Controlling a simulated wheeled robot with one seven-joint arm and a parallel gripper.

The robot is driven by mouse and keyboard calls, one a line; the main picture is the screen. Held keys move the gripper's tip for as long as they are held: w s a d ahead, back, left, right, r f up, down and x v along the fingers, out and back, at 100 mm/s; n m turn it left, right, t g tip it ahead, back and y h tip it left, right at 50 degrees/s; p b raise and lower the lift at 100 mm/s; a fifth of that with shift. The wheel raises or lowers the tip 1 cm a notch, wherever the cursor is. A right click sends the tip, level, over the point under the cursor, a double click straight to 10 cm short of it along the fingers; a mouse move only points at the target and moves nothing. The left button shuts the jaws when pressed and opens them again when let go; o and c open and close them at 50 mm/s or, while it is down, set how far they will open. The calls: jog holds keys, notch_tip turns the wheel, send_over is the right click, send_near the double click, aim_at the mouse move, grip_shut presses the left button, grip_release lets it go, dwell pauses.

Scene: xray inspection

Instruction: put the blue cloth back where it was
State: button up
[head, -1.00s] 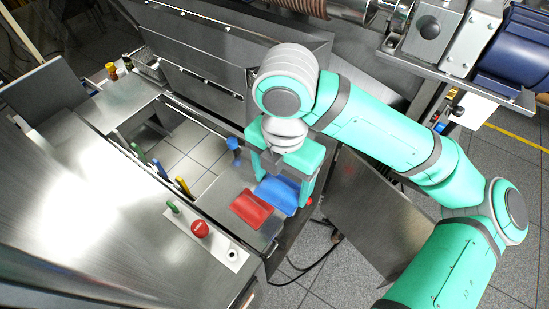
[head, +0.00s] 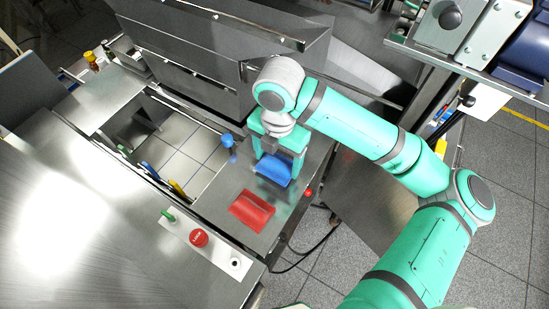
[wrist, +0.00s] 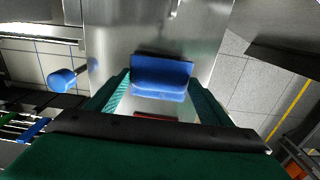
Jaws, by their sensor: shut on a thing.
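The blue cloth (head: 272,168) is a small folded pad at the end of my gripper (head: 275,174), over the metal shelf (head: 225,190). My gripper is shut on it, one finger at each side. In the wrist view the blue cloth (wrist: 160,78) shows between the two green fingers, with a dark strip along its far edge. I cannot tell whether it touches the shelf or hangs just above it. The red cloth (head: 252,210) lies flat on the shelf, nearer and to the left.
A blue knobbed handle (head: 228,142) stands left of my gripper beside an open well. A panel with a red stop button (head: 199,238) and a green switch (head: 168,215) is at the front left. A small red knob (head: 308,191) sits at the shelf's right edge.

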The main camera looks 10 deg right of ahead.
aim_at(277, 162)
jog(key=shift+f, duration=0.55)
jog(key=shift+s+a+f, duration=0.2)
jog(key=shift+a, duration=0.05)
jog(key=o, duration=0.9)
jog(key=shift+s+d, duration=0.1)
jog(key=shift+s, duration=0.05)
jog(key=shift+w+r, duration=0.1)
jog(key=shift+w, duration=0.1)
jog(key=shift+r, duration=0.25)
notch_tip(277, 162, up, 6)
jog(key=shift+s+r, duration=0.1)
jog(key=shift+r, duration=0.4)
